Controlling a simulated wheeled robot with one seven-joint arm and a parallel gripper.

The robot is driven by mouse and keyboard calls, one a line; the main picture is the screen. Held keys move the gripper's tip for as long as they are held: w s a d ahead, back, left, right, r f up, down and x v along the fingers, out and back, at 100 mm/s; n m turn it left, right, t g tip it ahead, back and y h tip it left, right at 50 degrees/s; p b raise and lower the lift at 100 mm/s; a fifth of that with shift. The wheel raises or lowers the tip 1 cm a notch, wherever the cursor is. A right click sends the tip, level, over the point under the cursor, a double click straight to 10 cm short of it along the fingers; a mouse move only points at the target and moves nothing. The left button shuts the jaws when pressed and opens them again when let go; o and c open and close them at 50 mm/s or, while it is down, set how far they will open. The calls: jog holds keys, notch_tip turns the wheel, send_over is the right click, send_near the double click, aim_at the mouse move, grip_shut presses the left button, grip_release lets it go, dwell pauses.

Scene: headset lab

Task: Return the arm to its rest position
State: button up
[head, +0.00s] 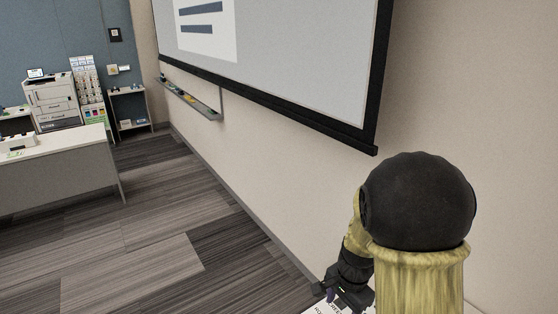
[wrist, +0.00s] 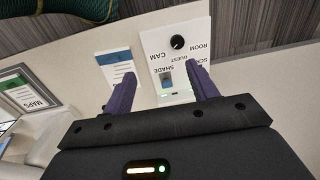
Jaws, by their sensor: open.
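My gripper (wrist: 161,72) is open in the wrist view, its two purple fingers apart with nothing held between them. Past the fingertips is a white control panel (wrist: 198,43) with a black knob, a blue-grey switch and a small green light. Its labels appear upside down and include ROOM, GUEST, CAM and SHADE. I cannot tell whether the fingers touch the panel. In the head view my arm (head: 418,205) rises at the lower right, and the gripper is low beside it, partly cut off by the bottom edge.
A printed card (wrist: 117,68) lies beside the panel, and a framed MAPS sign (wrist: 28,92) is at the left. In the head view a wall screen (head: 300,50) and pen ledge (head: 190,98) are ahead. A desk (head: 60,180) stands left, with open carpet (head: 150,235) between.

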jog(key=s+r+n+t, duration=0.2)
jog(key=s+r+n, duration=0.3)
jog(key=s+n, duration=0.3)
jog(key=n, duration=0.3)
jog(key=shift+s, duration=0.25)
jog(key=shift+a+r, duration=0.1)
